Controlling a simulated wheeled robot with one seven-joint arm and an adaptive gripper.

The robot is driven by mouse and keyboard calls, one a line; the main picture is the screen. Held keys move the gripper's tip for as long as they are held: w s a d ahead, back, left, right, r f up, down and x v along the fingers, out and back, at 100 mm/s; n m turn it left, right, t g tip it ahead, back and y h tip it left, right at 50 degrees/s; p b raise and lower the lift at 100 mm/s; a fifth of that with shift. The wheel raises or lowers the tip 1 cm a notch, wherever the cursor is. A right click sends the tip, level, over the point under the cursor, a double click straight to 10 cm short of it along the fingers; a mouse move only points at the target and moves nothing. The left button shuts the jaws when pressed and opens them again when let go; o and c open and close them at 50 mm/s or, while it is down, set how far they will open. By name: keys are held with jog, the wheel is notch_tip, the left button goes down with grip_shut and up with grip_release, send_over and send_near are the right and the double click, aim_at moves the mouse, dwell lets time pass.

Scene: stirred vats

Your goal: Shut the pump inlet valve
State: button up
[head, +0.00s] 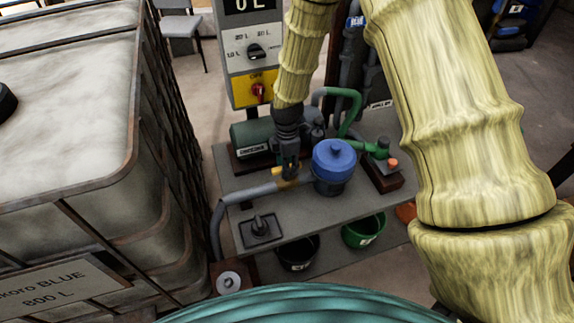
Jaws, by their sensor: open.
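A small yellow valve handle (283,183) sits on the grey pipe (249,193) just left of the blue-lidded pot (334,160); I take it for the pump inlet valve. My dark gripper (290,170) points down right above the handle, with its jaws open. The fingertips overlap the handle in the picture; I cannot tell whether they touch it. The gripper hides part of the handle, so its angle is unclear. The green pump (253,138) stands behind and to the left of the gripper.
A large caged tank (70,110) fills the left side. A control panel (255,50) with a knob and a red-and-yellow switch stands behind. Green pipe (352,115) and a small green valve body (381,150) lie to the right. Black and green buckets (363,232) stand below the bench (300,222).

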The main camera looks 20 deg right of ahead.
jog(key=shift+s+f, duration=0.1)
jog(key=shift+f, duration=0.55)
grip_shut()
